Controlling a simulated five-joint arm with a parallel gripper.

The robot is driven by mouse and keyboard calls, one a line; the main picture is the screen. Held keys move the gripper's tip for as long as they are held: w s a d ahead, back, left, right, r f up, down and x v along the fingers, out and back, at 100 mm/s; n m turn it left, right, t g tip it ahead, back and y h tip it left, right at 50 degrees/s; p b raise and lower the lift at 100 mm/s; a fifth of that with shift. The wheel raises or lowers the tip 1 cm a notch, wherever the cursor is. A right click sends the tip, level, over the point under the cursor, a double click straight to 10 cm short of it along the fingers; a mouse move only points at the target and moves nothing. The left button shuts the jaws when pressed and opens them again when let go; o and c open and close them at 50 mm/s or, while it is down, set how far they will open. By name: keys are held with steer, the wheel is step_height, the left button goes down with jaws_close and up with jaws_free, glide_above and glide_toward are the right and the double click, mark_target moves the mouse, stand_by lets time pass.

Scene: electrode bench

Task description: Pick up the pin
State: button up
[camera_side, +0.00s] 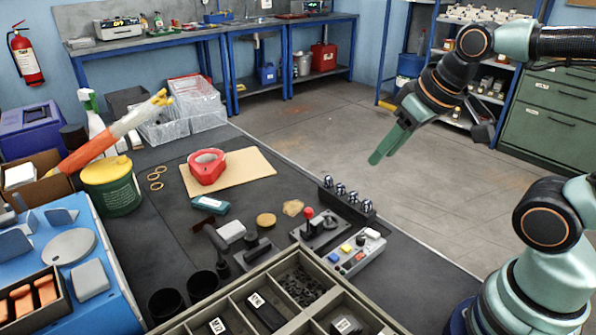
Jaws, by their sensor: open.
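My gripper (388,146) hangs in the air at the upper right, beyond the bench edge in the picture, with its green fingers pointing down and left. It is open and holds nothing that I can see. The fingers overlap from this side, so the gap is hard to make out. I cannot make out a pin for certain. A dark block (346,205) with several shiny round-topped pieces stands near the bench's right edge, below my gripper in the picture. The sorting tray (262,268) at the front has compartments with small dark parts, too small to tell apart.
A joystick box (319,228) and a button box (357,252) stand beside the dark block. A green-and-yellow tub (110,185) and blue case (80,285) fill the left. Dark bench (165,228) shows between items.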

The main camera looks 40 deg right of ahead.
steer(key=n+g, duration=0.6)
steer(key=n, duration=1.2)
glide_above(368, 202)
steer(key=f, duration=1)
steer(key=d+f, duration=0.1)
steer(key=f, duration=0.4)
steer(key=shift+f, duration=0.25)
steer(key=shift+w+a+f, duration=0.1)
steer(key=shift+a+f, duration=0.15)
steer(key=shift+f, duration=1.1)
steer(key=shift+a+f, duration=0.2)
steer(key=shift+f, duration=1.15)
jaws_close()
